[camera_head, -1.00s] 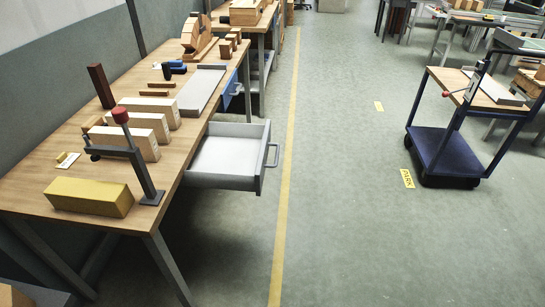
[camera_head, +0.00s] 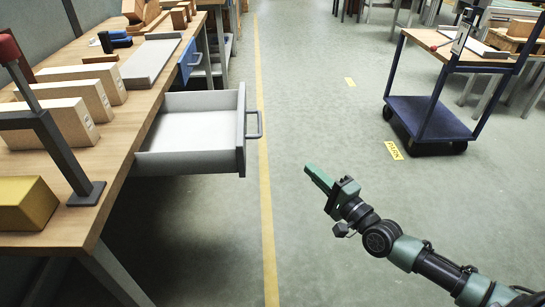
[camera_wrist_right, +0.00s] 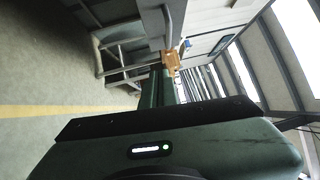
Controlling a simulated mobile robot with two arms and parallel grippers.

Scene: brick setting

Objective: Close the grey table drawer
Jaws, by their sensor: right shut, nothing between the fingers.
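The grey table drawer (camera_head: 194,133) is pulled out from the right side of the wooden workbench (camera_head: 112,150). It looks empty, with a grey bar handle (camera_head: 254,124) on its front. My right gripper (camera_head: 318,178) is shut and empty in the head view, over the floor to the right of the handle and apart from it. The shut green fingers also show in the right wrist view (camera_wrist_right: 160,88), with grey furniture beyond them. My left gripper is not in view.
The workbench carries wooden blocks (camera_head: 60,122), a yellow block (camera_head: 25,203) and an upright clamp (camera_head: 50,140). A blue drawer (camera_head: 189,62) sits farther back. A blue cart (camera_head: 430,118) stands at the right. The floor between is clear.

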